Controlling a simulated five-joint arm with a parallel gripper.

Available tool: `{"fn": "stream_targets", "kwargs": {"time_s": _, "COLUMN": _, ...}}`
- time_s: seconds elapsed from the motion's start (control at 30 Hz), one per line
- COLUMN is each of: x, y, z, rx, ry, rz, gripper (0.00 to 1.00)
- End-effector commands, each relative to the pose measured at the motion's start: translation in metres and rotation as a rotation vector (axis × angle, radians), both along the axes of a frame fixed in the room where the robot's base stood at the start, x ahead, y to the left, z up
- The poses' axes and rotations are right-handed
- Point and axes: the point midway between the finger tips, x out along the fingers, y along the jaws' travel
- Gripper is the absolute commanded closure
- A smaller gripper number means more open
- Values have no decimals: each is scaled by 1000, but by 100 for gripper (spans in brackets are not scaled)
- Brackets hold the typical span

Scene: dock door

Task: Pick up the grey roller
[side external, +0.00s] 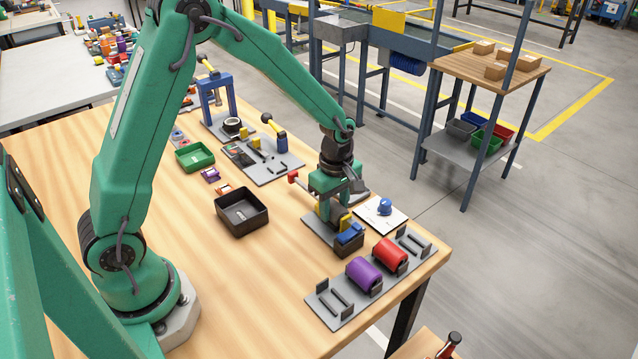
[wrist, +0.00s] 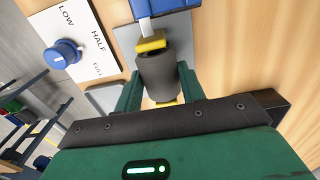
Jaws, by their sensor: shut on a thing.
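The grey roller (wrist: 156,82) is a dark grey cylinder in the wrist view, between the two green fingers of my gripper (wrist: 160,88). My gripper is shut on it. One end of the roller is at a yellow pad (wrist: 151,43) on a blue block (wrist: 160,6); I cannot tell if they touch. Another bit of yellow (wrist: 166,103) shows near its other end. In the side view my gripper (side external: 329,202) points down over the fixture with the blue block (side external: 349,235), and the roller is mostly hidden there.
A grey rack (side external: 328,305) holds a purple roller (side external: 364,274) and a red roller (side external: 390,254) near the table's front right edge. A blue dial (side external: 385,206) on a white plate stands right of the fixture.

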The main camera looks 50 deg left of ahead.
Motion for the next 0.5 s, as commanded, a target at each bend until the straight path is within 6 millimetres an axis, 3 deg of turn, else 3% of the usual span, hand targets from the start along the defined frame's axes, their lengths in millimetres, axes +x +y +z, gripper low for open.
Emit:
{"fn": "stream_targets", "kwargs": {"time_s": 0.27, "x": 0, "y": 0, "z": 2, "rx": 0, "ry": -1, "rz": 0, "gripper": 88}}
{"fn": "stream_targets", "kwargs": {"time_s": 0.5, "x": 1, "y": 0, "z": 17, "rx": 0, "ry": -3, "rz": 0, "gripper": 88}}
